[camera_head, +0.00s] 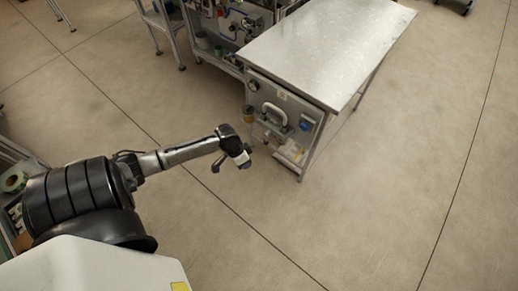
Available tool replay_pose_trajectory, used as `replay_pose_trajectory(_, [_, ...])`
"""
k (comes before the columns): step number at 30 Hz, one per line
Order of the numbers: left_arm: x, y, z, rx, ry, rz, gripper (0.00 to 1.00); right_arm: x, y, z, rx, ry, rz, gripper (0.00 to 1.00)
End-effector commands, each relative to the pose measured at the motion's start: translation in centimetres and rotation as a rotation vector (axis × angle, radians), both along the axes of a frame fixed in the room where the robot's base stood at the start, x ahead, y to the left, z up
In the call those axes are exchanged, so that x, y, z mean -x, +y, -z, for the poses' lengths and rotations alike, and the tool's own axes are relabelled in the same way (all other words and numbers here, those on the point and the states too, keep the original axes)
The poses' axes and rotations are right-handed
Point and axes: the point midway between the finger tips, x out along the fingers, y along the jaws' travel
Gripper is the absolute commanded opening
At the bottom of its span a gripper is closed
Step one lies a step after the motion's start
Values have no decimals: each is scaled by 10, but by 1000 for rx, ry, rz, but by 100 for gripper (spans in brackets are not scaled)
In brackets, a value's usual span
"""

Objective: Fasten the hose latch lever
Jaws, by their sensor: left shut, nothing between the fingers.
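A panel (262,92) on the end of the metal table carries a pale curved handle (274,113), which may be the hose latch lever; it is too small to tell whether it is fastened. A blue part (305,123) sits to its right and a round dial (253,86) to its upper left. My left gripper (245,163) is at the end of my left arm, below and left of the handle and apart from the panel in the picture. It is shut and empty. My right gripper is out of view.
The metal table (330,40) has a bare top. A rack (215,42) with several parts stands behind it, left of the table. The floor (400,190) at the right is clear.

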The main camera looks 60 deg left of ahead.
Motion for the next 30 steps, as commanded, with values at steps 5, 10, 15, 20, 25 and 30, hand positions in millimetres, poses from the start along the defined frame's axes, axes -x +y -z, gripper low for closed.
replay_pose_trajectory(5, [-29, 63, 69, 38, -33, -119, 0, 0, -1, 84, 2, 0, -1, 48])
replay_pose_trajectory(10, [-53, 121, 102, 75, -86, -241, 0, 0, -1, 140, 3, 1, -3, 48])
replay_pose_trajectory(15, [-71, 171, 119, 106, -145, -353, 0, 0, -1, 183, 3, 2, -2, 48])
replay_pose_trajectory(20, [-82, 204, 124, 127, -191, -430, 0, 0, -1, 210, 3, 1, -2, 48])
replay_pose_trajectory(25, [-88, 224, 123, 140, -223, -477, 0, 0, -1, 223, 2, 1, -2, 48])
replay_pose_trajectory(30, [-89, 231, 122, 144, -233, -492, 0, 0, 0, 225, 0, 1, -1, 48])
